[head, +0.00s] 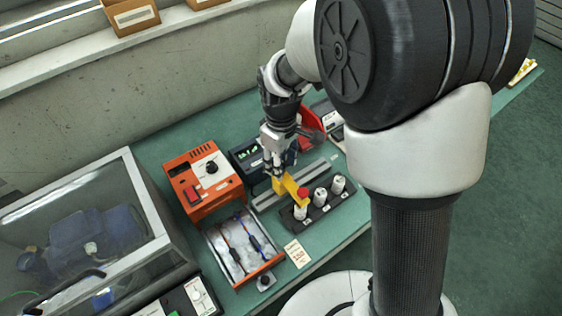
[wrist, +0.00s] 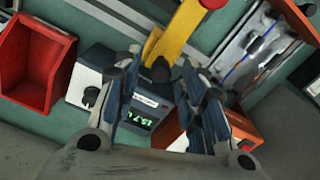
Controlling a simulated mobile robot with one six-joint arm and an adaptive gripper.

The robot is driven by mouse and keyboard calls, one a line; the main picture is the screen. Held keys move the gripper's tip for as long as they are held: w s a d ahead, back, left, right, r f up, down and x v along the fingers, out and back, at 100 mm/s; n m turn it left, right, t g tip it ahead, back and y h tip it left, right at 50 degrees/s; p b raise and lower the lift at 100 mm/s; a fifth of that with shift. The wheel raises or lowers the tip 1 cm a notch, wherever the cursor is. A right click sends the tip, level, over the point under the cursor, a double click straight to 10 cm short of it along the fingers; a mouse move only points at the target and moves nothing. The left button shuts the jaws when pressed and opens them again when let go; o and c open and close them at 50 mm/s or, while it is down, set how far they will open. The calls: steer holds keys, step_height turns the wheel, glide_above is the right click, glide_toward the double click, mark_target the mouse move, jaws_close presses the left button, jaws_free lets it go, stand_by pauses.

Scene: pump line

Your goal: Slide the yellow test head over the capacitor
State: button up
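The yellow test head (head: 289,184) sits at the grey rail (head: 266,200), its arm reaching forward to a red knob (head: 304,192) near the leftmost white capacitor (head: 300,212). Two more white capacitors, the middle one (head: 320,197) and the right one (head: 338,184), stand upright in the black holder (head: 325,208). My gripper (head: 274,172) is at the rear end of the test head. In the wrist view the yellow arm (wrist: 180,32) ends at a black knob (wrist: 161,70), which appears between my spread fingers (wrist: 159,62), with gaps showing. Contact cannot be told.
An orange power supply (head: 203,178) and a dark meter with a lit display (head: 246,154) stand behind. A tray with probe leads (head: 243,247) lies left of the holder. A red bin (head: 312,127) is behind on the right. Open green bench (head: 340,228) shows in front.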

jaws_close()
stand_by(0.4)
stand_by(0.4)
